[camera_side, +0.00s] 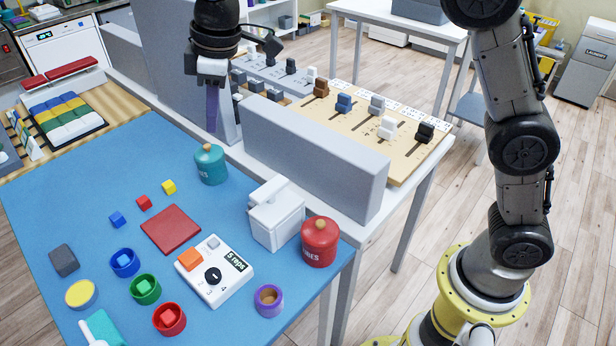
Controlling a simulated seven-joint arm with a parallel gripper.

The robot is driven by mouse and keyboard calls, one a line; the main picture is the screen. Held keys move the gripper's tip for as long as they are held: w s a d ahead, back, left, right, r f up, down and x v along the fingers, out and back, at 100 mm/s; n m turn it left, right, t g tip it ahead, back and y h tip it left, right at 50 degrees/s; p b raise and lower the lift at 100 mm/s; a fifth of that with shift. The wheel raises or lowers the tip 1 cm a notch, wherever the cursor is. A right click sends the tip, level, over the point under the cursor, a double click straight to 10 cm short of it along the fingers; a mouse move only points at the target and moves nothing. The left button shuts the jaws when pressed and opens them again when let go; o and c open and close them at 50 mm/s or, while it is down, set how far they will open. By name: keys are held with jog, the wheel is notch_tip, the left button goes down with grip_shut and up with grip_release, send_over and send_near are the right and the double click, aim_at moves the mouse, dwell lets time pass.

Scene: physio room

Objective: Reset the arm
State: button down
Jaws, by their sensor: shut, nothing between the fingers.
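My gripper (212,124) hangs pointing down at the upper middle of the side view, in front of the grey upright panel at the back of the blue table. Its fingers are together, showing as one narrow purple strip below the pale gripper body. They hold nothing. The tips are above the teal lidded jar (210,165) in the picture and look apart from it. How high they are over the table is hard to tell. My arm's middle links are out of the picture above; its base is at the lower right.
The blue table (60,210) holds a red square mat (171,229), small cubes, colored rings, a white dial box (232,286), a white box (276,213) and a red jar (320,242). A grey low wall (310,160) separates it from a slider board (350,122).

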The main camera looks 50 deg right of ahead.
jog(key=s+d+r+m+t, duration=0.15)
jog(key=s+d+r, duration=0.25)
jog(key=s+d, duration=0.4)
jog(key=s+d+r+m+t, duration=0.1)
jog(key=s+d+r+m, duration=0.25)
jog(key=s+d, duration=0.4)
jog(key=s+d+f+m, duration=0.2)
jog(key=s+f, duration=0.3)
jog(key=s, duration=0.2)
jog(key=s+d+f+m+h, duration=0.1)
jog(key=s+d+f+m, duration=0.1)
jog(key=s+f, duration=0.4)
jog(key=shift+s+d+m+t, duration=0.2)
jog(key=shift+s+m+t, duration=0.15)
jog(key=shift+s, duration=0.8)
jog(key=shift+r, duration=0.1)
